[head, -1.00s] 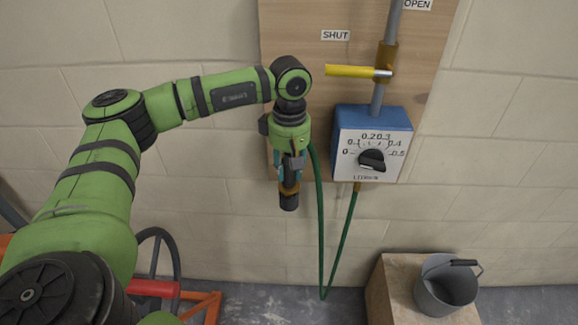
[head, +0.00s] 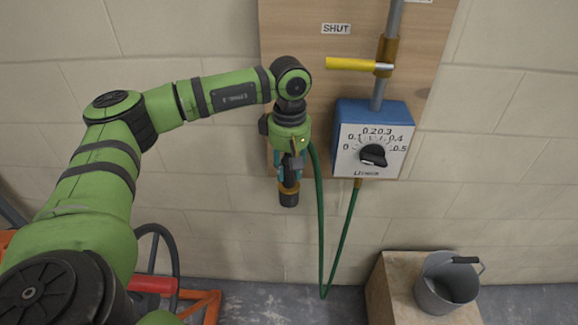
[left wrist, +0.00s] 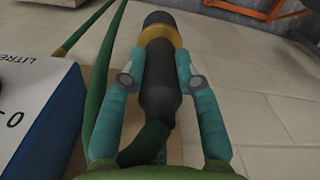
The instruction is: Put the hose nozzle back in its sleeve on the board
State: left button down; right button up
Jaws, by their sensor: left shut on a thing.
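My left gripper (head: 289,172) is shut on the dark hose nozzle (head: 289,199), which has a brass-coloured ring and points down in front of the wooden board's (head: 297,45) lower left edge. In the left wrist view the gripper's teal fingers (left wrist: 158,78) lie on both sides of the nozzle's black body (left wrist: 159,90); its ring and black tip reach beyond them. The green hose (head: 319,225) hangs in a loop from the nozzle to the blue dosing box (head: 400,150). I cannot make out the sleeve; my gripper and arm cover that part of the board. My right gripper is not in view.
A yellow lever (head: 350,64) on the pipe sits above the box, near the SHUT label. A grey bucket (head: 440,290) stands on a wooden block (head: 392,300) at lower right. An orange frame (head: 205,303) is at lower left. The wall below the nozzle is clear.

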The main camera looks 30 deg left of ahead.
pick_arm(q)
jog(key=c, duration=0.8)
grip_release()
jog(key=shift+c, duration=0.2)
jog(key=shift+r, duration=0.1)
notch_tip(320, 180, up, 12)
jog(key=shift+f, duration=0.1)
